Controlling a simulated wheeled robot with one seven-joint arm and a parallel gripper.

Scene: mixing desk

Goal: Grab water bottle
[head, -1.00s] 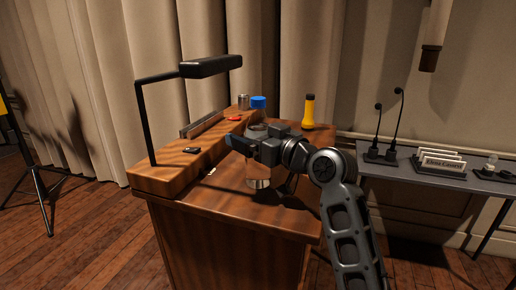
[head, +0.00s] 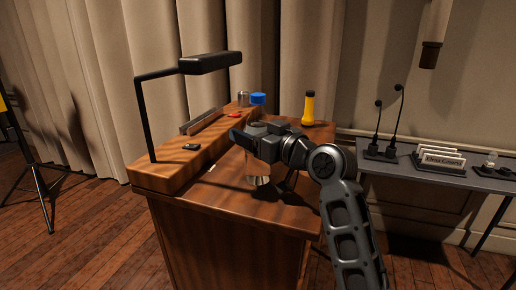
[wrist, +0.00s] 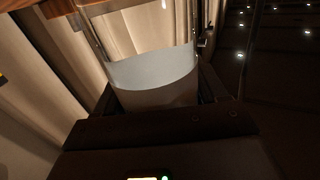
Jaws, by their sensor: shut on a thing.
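The water bottle (head: 258,170) is clear with a blue cap and stands upright over the wooden desk's top. My gripper (head: 247,140) is shut around its middle and hides part of its body. The cap shows above the gripper and the clear lower part below it. In the wrist view the pale, see-through bottle body (wrist: 155,82) sits between my two dark fingers. The base looks slightly above or at the desk top; the exact gap is hard to tell.
A grey side table (head: 440,178) with microphones and cards stands at right.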

